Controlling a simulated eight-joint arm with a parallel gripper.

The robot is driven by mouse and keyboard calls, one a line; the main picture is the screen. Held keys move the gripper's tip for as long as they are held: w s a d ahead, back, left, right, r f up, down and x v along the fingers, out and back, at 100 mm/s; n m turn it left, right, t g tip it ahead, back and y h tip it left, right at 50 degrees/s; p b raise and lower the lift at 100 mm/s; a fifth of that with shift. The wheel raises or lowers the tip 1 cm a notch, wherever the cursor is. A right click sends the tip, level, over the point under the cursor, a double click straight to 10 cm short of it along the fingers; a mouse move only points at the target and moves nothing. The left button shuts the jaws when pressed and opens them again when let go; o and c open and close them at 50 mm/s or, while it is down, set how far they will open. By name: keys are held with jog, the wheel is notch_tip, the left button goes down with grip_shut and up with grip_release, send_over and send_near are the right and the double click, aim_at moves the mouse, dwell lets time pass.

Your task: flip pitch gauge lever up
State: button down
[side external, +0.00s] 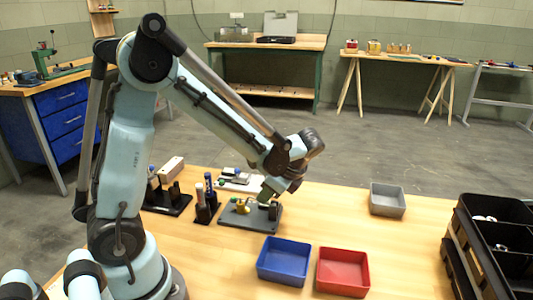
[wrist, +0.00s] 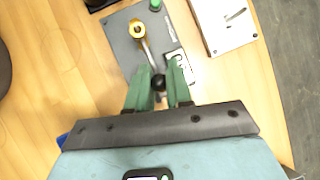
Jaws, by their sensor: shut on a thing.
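The pitch gauge is mounted on a dark grey plate (wrist: 120,37), which also shows in the side view (side external: 237,222). It has a yellow round body (wrist: 137,29) with a thin metal lever (wrist: 148,54) running from it to a black ball knob (wrist: 159,82). My gripper (wrist: 159,80) has its green fingers on either side of the knob and is shut on it. In the side view my gripper (side external: 267,194) is low over the right part of the plate, and the knob is hidden there. A green knob (wrist: 155,5) is on the plate beyond the yellow body.
A blue tray (side external: 284,276) and a red tray (side external: 343,286) stand in front of the plate. A grey bin (side external: 387,208) is to the right, and a black crate (side external: 461,240) at the right edge. A white board (wrist: 230,38) lies beside the plate. Dark stands are left of it.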

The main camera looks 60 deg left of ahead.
jog(key=shift+w+d+r+g+y, duration=0.1)
jog(key=shift+w+d+g+y, duration=0.1)
jog(key=shift+g+y, duration=0.3)
jog(key=shift+w+d+r+g+y, duration=0.1)
jog(key=shift+w+d+g+y, duration=0.1)
jog(key=shift+g+y, duration=0.3)
jog(key=c, duration=1.1)
grip_release()
jog(key=shift+o, duration=0.2)
jog(key=v, duration=0.7)
jog(key=shift+d, duration=0.2)
jog(key=shift+r, duration=0.1)
